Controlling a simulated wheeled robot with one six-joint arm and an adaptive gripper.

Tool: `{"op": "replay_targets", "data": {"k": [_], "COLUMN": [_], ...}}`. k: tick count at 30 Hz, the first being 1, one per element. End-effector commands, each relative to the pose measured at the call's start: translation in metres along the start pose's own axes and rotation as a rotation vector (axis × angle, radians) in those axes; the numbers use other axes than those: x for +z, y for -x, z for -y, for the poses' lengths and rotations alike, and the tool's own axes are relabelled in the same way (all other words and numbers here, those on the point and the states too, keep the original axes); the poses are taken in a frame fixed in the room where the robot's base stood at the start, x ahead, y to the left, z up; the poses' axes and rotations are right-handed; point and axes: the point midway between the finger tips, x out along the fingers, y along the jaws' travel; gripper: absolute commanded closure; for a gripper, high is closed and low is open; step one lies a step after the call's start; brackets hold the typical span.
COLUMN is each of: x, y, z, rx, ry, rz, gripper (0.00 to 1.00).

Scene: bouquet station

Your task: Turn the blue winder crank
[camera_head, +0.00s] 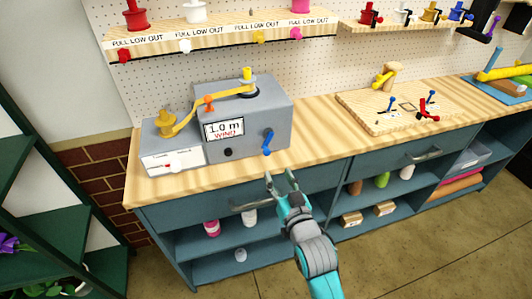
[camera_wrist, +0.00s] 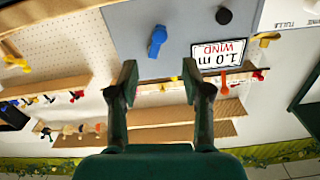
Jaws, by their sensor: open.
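The blue winder crank (camera_head: 267,143) is on the front face of the grey winder box (camera_head: 262,110), to the right of a white sign reading "1.0 m WIND" (camera_head: 223,130). My gripper (camera_head: 282,176) is open and empty in front of the bench edge, a little below and to the right of the crank. In the wrist view, which looks upside down, the blue crank (camera_wrist: 157,41) shows beyond and between the two open fingers (camera_wrist: 160,84), apart from them. A black round knob (camera_wrist: 224,15) sits on the same face.
A yellow arm (camera_head: 205,108) spans the box top to a lower grey unit (camera_head: 172,150) at left. A wooden board (camera_head: 385,108) with small cranks lies right on the bench (camera_head: 315,135). Shelves with spools hang above.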

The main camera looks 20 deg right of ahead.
Motion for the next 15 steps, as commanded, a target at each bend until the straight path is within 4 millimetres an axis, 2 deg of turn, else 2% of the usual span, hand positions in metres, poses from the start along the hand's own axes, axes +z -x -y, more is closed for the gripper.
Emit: {"op": "replay_targets", "data": {"k": [5, 15], "x": [-0.001, -0.001], "y": [-0.018, -0.075], "z": [0.0, 0.0], "rx": [0.0, 0.0], "ry": [0.0, 0.0], "rz": [-0.002, -0.001], "gripper": [0.51, 0.51]}}
